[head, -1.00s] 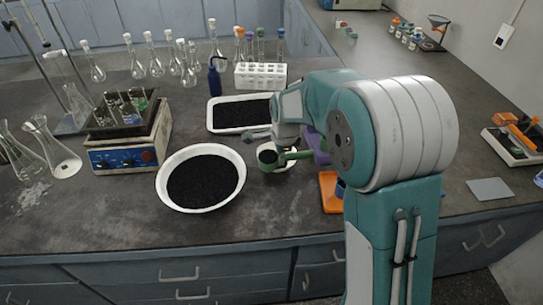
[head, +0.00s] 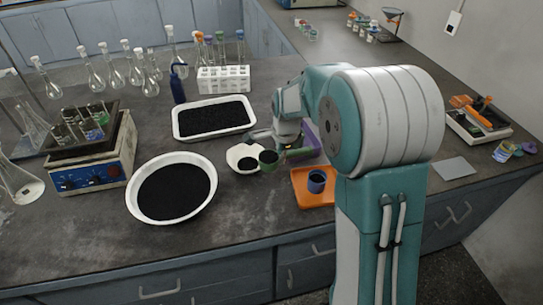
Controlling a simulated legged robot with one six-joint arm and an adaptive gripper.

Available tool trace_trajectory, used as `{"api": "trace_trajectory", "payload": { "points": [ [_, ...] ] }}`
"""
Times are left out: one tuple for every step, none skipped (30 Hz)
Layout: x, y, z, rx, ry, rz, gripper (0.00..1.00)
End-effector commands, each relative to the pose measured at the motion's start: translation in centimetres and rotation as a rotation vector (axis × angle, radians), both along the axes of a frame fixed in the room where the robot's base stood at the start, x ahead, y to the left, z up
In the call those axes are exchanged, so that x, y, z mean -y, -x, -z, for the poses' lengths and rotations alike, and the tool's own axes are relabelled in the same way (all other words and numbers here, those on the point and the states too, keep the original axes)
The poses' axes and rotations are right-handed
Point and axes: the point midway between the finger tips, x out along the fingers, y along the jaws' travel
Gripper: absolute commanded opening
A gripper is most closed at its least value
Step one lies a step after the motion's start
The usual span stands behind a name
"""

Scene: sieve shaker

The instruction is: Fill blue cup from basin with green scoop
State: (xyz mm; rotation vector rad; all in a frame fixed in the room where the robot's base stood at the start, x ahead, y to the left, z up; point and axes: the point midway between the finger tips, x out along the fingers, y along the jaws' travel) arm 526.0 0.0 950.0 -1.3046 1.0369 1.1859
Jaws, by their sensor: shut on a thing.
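The blue cup (head: 317,181) stands upright on an orange tray (head: 304,197), left of my arm; its inside looks dark and I cannot tell how full it is. The wide white basin (head: 133,203) holds black granules and sits at the front left of the bench. The green scoop (head: 269,159) has dark material in its bowl. My gripper (head: 283,146) is shut on the scoop's handle, which runs to the right. The scoop is right of the basin and up-left of the blue cup; its height above the bench is unclear. My arm partly hides the jaws.
A small white dish (head: 236,153) with black material lies directly left of the scoop. A white tray (head: 181,133) of black granules is behind it. A purple object (head: 311,137) is partly hidden by my arm. Glassware and a white rack (head: 222,85) stand farther back.

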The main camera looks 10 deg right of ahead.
Motion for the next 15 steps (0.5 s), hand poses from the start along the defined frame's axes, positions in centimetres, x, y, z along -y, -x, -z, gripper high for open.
{"api": "trace_trajectory", "payload": {
  "points": [
    [0.5, 0.1, 0.0, -0.001, 0.000, 0.002, 0.00],
    [0.8, 0.1, 0.0, -0.001, 0.000, 0.002, 0.00],
    [1.1, 0.1, 0.0, -0.002, 0.000, 0.003, 0.00],
    [1.3, 0.1, 0.0, -0.003, -0.001, 0.003, 0.00],
    [1.6, 0.1, 0.0, -0.004, -0.001, 0.003, 0.00],
    [1.9, 0.2, 0.0, -0.005, -0.001, 0.003, 0.00],
    [2.2, 0.2, 0.0, -0.006, -0.001, 0.003, 0.00],
    [2.5, 0.2, 0.0, -0.007, -0.001, 0.003, 0.00],
    [2.8, 0.3, 0.0, -0.008, -0.002, 0.002, 0.00],
    [3.0, 0.3, 0.0, -0.009, -0.002, 0.002, 0.00],
    [3.3, 0.3, 0.0, -0.009, -0.002, 0.002, 0.00],
    [3.6, 0.4, 0.0, -0.010, -0.002, 0.002, 0.00],
    [3.9, 0.4, 0.0, -0.011, -0.001, 0.002, 0.00],
    [4.2, 0.4, 0.0, -0.012, -0.001, 0.003, 0.00],
    [4.5, 0.4, 0.0, -0.013, -0.001, 0.002, 0.00]
  ]
}}
